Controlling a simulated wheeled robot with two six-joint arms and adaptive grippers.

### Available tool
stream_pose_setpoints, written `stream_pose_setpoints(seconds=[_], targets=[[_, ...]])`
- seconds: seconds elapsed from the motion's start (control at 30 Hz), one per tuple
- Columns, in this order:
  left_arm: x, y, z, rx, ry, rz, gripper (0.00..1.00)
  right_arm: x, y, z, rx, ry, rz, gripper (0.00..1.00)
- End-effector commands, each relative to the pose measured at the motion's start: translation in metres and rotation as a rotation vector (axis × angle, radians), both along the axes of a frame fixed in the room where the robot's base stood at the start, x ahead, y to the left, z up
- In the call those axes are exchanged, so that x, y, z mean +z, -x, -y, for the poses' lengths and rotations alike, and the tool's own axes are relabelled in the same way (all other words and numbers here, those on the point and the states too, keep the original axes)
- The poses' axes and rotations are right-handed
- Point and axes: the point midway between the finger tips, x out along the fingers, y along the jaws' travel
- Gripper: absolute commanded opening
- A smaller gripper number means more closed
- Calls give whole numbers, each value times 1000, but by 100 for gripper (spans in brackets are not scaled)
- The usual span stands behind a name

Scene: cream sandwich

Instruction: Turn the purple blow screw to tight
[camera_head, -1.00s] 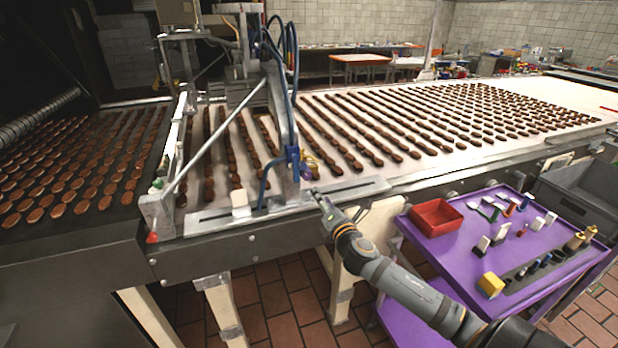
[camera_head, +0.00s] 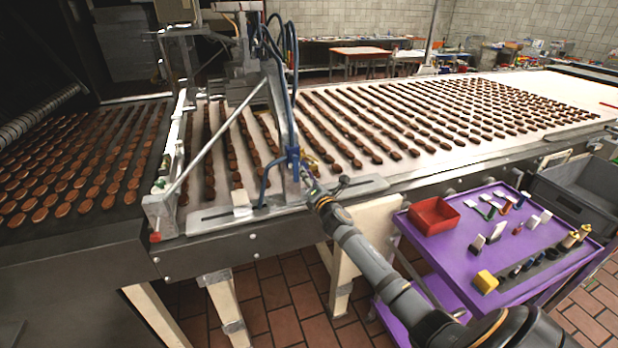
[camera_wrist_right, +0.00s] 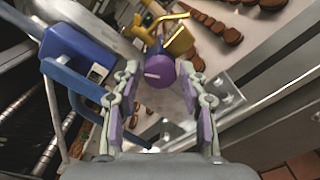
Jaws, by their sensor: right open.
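The purple blow screw (camera_wrist_right: 159,74) shows in the right wrist view, with a gold fitting (camera_wrist_right: 172,38) behind it. My right gripper (camera_wrist_right: 160,82) is open, its fingertips on either side of the screw; I cannot tell whether they touch it. In the head view my right gripper (camera_head: 308,184) is at the lower part of the machine's upright and largely covers the screw. My left gripper is not in view.
A blue block (camera_wrist_right: 78,55) and blue hose lie close left of the gripper in the wrist view. The metal upright (camera_head: 284,130) stands beside the conveyor (camera_head: 352,165) of brown biscuits. A purple cart (camera_head: 455,250) with a red bin (camera_head: 434,215) stands right.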

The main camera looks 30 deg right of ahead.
Motion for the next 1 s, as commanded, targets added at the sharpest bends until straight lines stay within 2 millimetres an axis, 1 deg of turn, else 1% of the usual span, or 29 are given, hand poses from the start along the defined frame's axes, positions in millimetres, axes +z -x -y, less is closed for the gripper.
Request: stream_pose_setpoints(seconds=[0.1, 0.13, 0.4, 0.43, 0.63, 0.77, 1.0], targets=[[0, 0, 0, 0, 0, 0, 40, 0, 0, 0, 0, 0, 0, 43], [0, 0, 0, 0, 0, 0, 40, 0, 0, 0, 0, 0, 0, 41], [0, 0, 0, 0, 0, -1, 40, 0, 0, 0, 0, 0, 0, 5], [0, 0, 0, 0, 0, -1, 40, 0, 0, 0, 0, 0, 0, 1], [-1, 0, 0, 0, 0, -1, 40, -1, 0, 0, -1, -14, 3, 2], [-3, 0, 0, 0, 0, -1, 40, -1, 0, 0, 0, -53, 13, 2], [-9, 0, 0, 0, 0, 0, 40, -2, 0, 0, 0, -209, 50, 2]])
